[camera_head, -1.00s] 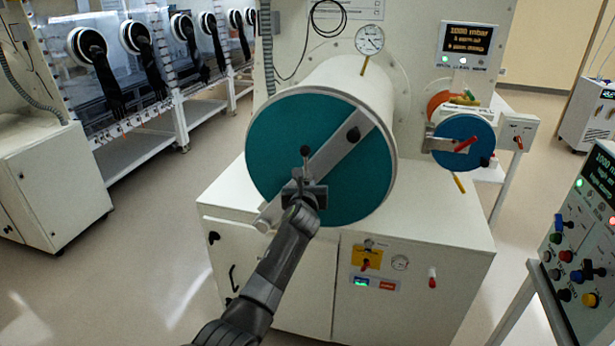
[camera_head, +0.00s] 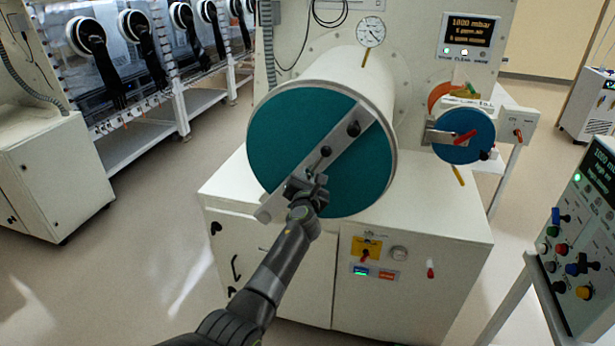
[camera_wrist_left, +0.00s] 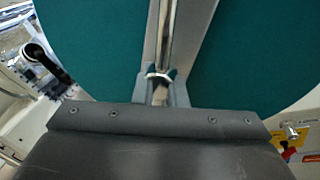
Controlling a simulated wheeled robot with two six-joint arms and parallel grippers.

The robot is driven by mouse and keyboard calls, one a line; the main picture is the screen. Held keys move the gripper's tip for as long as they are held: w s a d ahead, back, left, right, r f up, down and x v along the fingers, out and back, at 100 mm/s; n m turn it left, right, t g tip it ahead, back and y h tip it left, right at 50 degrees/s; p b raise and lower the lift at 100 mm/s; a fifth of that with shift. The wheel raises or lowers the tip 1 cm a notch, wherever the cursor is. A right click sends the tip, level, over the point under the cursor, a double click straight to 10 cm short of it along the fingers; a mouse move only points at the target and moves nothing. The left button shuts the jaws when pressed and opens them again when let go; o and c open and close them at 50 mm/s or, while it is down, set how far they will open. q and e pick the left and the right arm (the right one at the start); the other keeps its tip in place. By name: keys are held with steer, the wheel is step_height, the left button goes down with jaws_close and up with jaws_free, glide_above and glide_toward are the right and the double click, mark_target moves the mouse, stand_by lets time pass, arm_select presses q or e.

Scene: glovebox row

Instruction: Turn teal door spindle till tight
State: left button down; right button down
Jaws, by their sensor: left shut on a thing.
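The teal door (camera_head: 290,130) is a round disc closing the end of the white cylinder. A flat pale bar (camera_head: 338,145) crosses it diagonally, with a black knob (camera_head: 353,128) near its upper right end. The spindle handle (camera_head: 318,162) is a thin metal rod with a black ball tip, leaning up and right. My left gripper (camera_head: 308,186) is at the door's lower middle, shut on the spindle handle. In the left wrist view the metal rod (camera_wrist_left: 166,35) runs up from between the fingers (camera_wrist_left: 160,86). The gripper hides the spindle's hub. My right gripper is out of view.
A white cabinet (camera_head: 270,262) stands below the cylinder (camera_head: 350,85). A smaller blue door (camera_head: 465,137) with a red handle is to the right. A control console (camera_head: 590,240) stands at the right edge. Gloveboxes line the back left, with open floor before them.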

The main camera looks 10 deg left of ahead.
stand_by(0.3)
arm_select(q)
steer(key=c, duration=1.5)
jaws_free()
steer(key=shift+c, duration=0.2)
steer(key=shift+a, duration=0.1)
